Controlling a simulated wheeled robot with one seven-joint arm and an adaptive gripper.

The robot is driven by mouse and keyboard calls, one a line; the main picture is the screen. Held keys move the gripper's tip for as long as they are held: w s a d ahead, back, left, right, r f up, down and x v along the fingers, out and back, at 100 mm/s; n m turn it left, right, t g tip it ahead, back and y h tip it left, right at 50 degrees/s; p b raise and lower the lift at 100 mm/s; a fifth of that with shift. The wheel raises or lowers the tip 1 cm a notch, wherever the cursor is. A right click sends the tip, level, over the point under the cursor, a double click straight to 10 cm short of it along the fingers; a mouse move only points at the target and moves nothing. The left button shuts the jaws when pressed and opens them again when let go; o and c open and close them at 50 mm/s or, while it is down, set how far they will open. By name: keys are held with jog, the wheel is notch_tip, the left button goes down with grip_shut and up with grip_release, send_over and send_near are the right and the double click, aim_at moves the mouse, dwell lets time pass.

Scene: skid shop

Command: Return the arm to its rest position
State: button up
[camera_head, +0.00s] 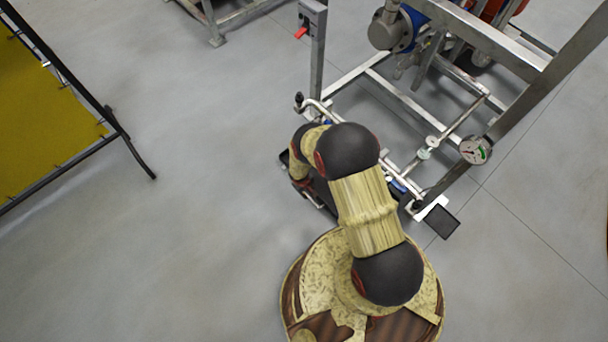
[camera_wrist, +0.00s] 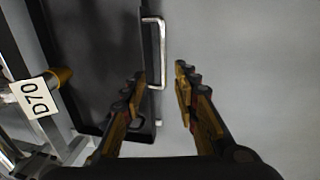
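My arm (camera_head: 365,212) reaches forward from my base in the head view, bent at a dark joint, with its far end low beside the frame's left corner. In the wrist view the two fingers of my gripper (camera_wrist: 160,76) stand apart with a gap between them. A metal bar handle (camera_wrist: 163,55) on the edge of a dark tray (camera_wrist: 98,50) lies beyond the fingertips, in line with the gap. I cannot tell whether any finger touches it. In the head view my gripper is mostly hidden by the arm.
A metal skid frame (camera_head: 405,97) with pipes and a pressure gauge (camera_head: 475,150) stands close on the right. A yellow panel (camera_head: 45,115) stands far left. Grey floor (camera_head: 190,190) between is clear.

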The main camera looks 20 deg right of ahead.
jog(key=shift+d, duration=0.1)
jog(key=s+d+r+g+h, duration=0.1)
jog(key=s+d+r+g, duration=0.15)
jog(key=s, duration=0.85)
jog(key=w+a+r+m+g, duration=0.1)
jog(key=w+r, duration=0.2)
jog(key=r, duration=1.7)
jog(key=w+a+r+m+g, duration=0.1)
jog(key=w+a+r, duration=0.1)
jog(key=r, duration=1.8)
jog(key=s+a+r+t+y, duration=0.1)
jog(key=s+r, duration=0.4)
jog(key=r, duration=0.9)
jog(key=s+a+r+m+t+y+p, duration=0.1)
jog(key=s+r+t, duration=0.4)
jog(key=r, duration=0.9)
jog(key=s+a+r+t+y+p, duration=0.1)
jog(key=s+a+r+t, duration=0.2)
jog(key=r, duration=1.1)
jog(key=s, duration=0.2)
jog(key=shift+s+a+r+m, duration=0.3)
jog(key=shift+s, duration=0.05)
jog(key=shift+t, duration=0.25)
